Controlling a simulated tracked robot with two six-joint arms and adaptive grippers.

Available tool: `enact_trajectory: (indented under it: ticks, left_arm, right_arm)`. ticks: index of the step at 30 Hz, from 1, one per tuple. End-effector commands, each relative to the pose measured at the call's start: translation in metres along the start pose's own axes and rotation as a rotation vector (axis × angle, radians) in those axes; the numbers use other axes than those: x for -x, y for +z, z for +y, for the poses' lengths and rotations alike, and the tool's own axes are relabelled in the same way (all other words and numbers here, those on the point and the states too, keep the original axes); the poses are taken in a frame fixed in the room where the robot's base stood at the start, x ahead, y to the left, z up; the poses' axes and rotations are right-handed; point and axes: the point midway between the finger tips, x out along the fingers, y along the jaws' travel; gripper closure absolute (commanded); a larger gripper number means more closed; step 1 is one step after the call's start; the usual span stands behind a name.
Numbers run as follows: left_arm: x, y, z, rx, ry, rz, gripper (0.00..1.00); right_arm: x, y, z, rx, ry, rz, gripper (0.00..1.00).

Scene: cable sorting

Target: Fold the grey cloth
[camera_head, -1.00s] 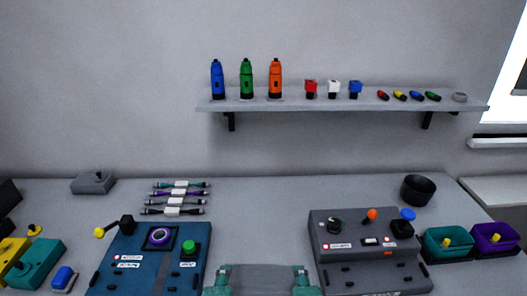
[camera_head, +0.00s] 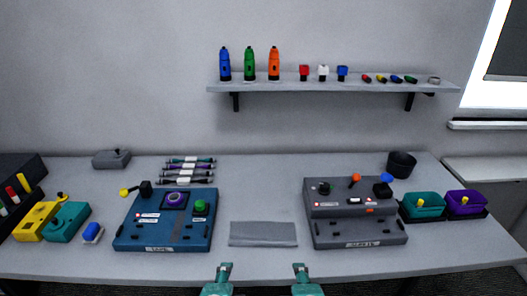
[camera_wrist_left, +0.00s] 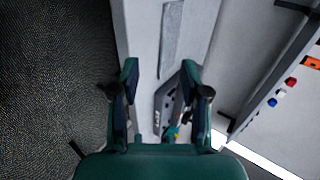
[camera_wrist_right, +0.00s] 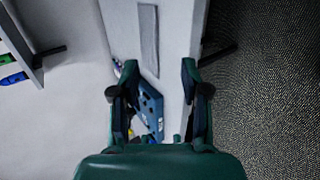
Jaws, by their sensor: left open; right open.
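The grey cloth (camera_head: 263,234) lies on the table as a flat, wide rectangle between the blue console and the grey console. I cannot tell how many layers it has. It also shows as a grey strip in the left wrist view (camera_wrist_left: 171,40) and in the right wrist view (camera_wrist_right: 149,40). My left gripper (camera_head: 224,266) and my right gripper (camera_head: 299,266) are by the table's front edge, on the near side of the cloth and apart from it. Both are open and empty; their spread fingers show in the left wrist view (camera_wrist_left: 160,75) and right wrist view (camera_wrist_right: 154,75).
The blue console (camera_head: 165,232) stands left of the cloth and the grey console (camera_head: 352,229) right of it. Several cables (camera_head: 188,171) lie behind. The shelf (camera_head: 330,87) hangs above. Table behind the cloth is clear.

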Motion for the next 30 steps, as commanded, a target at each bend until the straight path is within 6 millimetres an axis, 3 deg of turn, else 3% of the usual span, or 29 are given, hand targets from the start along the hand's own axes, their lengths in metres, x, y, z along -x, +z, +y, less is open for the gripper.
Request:
enact_trajectory:
  ticks: [8, 17, 20, 24, 30]
  left_arm:
    - [-0.015, 0.024, 0.053, 0.067, 0.21, -0.078, 0.54]
    - [-0.019, 0.046, 0.15, 0.258, 0.588, -0.176, 0.54]
    - [-0.014, 0.047, 0.191, 0.39, 0.755, -0.209, 0.54]
    - [-0.006, 0.034, 0.247, 0.701, 1.001, -0.256, 0.54]
    - [-0.026, 0.018, 0.29, 1.254, 1.121, -0.345, 0.54]
  right_arm:
    - [-0.017, 0.016, -0.054, -0.061, -0.213, -0.057, 0.54]
    - [-0.021, 0.033, -0.151, -0.254, -0.596, -0.138, 0.54]
    - [-0.017, 0.032, -0.192, -0.388, -0.766, -0.166, 0.54]
    - [-0.008, 0.018, -0.248, -0.704, -1.017, -0.207, 0.54]
    - [-0.028, 0.001, -0.29, -1.272, -1.145, -0.302, 0.54]
